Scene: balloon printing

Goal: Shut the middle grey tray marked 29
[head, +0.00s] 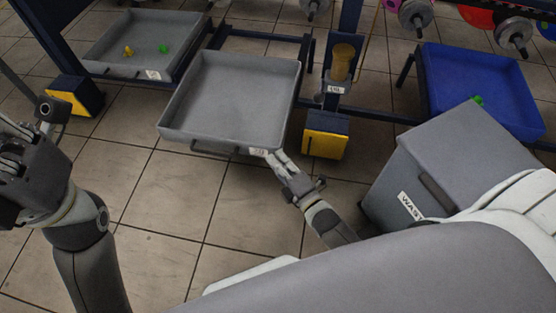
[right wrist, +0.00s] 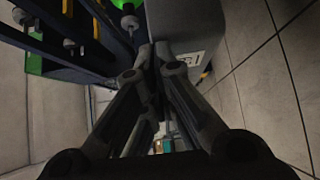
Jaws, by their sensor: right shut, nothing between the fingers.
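The middle grey tray (head: 228,105) is empty and pulled out toward me from the dark blue frame in the head view. Its label plate (head: 258,151) sits at the right part of its front lip. My right gripper (head: 273,158) is shut and empty, with its fingertips at the tray's front edge by the label; I cannot tell whether they touch. In the right wrist view the closed fingers (right wrist: 158,55) point at a grey surface. My left gripper (head: 14,150) is at the left edge of the head view, partly cut off, and its fingers are unclear.
A grey tray (head: 120,70) with small yellow and green pieces is at the back left. A blue tray (head: 480,75) with a green piece is at the right. A grey waste bin (head: 440,165) stands beside my right arm. The tiled floor (head: 170,220) in front is clear.

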